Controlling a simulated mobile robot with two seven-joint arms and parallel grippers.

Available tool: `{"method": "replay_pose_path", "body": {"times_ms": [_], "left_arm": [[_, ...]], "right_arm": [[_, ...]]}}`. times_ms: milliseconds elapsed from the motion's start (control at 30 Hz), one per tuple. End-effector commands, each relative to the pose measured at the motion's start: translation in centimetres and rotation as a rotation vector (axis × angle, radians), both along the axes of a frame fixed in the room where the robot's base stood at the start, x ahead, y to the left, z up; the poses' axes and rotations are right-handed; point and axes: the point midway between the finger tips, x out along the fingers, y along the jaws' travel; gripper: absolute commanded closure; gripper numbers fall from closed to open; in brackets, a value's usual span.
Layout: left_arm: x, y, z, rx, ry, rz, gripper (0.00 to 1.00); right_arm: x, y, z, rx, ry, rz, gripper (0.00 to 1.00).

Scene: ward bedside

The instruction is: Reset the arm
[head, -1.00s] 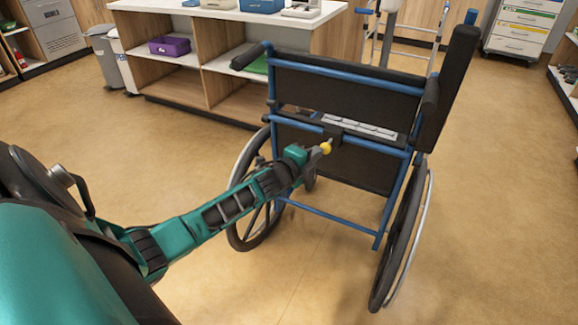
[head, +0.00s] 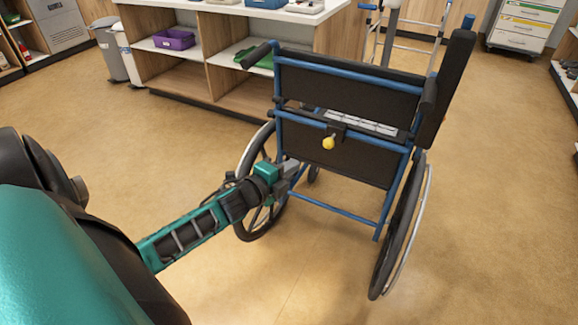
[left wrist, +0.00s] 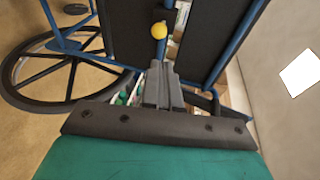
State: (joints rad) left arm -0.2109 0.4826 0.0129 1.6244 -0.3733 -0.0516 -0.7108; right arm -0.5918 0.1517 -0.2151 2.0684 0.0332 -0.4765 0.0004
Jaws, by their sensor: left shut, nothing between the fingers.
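My left arm reaches in from the left in the head view. My left gripper (head: 292,170) is shut and empty, at the back of the wheelchair's left side. In the left wrist view its two grey fingers (left wrist: 163,85) lie together and point toward the chair back. The wheelchair (head: 348,89) has a blue frame and black back panels. A yellow knob (head: 328,143) sits on a dark bracket behind the backrest, above and right of the gripper. The knob also shows in the left wrist view (left wrist: 159,30), just beyond the fingertips. I cannot tell whether the gripper touches the frame. My right gripper is not in view.
A wooden shelf unit (head: 215,60) holds a purple bin (head: 174,39) and a green item (head: 262,61) behind the chair. A grey trash bin (head: 112,52) stands to its left. A white drawer cart (head: 522,25) is at the back right. The floor left of the chair is clear.

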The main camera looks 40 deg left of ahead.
Motion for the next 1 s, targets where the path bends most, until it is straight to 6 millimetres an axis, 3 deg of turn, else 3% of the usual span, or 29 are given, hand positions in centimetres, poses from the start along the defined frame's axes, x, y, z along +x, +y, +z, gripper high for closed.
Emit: {"method": "replay_pose_path", "body": {"times_ms": [600,667,767,900,1000], "left_arm": [[-0.5,-0.6,-0.1,-0.039,0.013,0.004,1.0],[-1.6,-2.0,-0.4,-0.126,0.04,0.017,1.0],[-4.7,-5.9,-1.0,-0.388,0.119,0.064,1.0],[-10.5,-12.4,-1.3,-0.84,0.266,0.192,1.0],[-13.9,-16.2,-0.8,-1.106,0.354,0.293,1.0]], "right_arm": [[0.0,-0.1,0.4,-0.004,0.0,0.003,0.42],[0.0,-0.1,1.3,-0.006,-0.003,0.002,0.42],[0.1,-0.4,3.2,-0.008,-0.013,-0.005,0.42],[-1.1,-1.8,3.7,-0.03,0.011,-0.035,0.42],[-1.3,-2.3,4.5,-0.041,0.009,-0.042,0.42]]}}
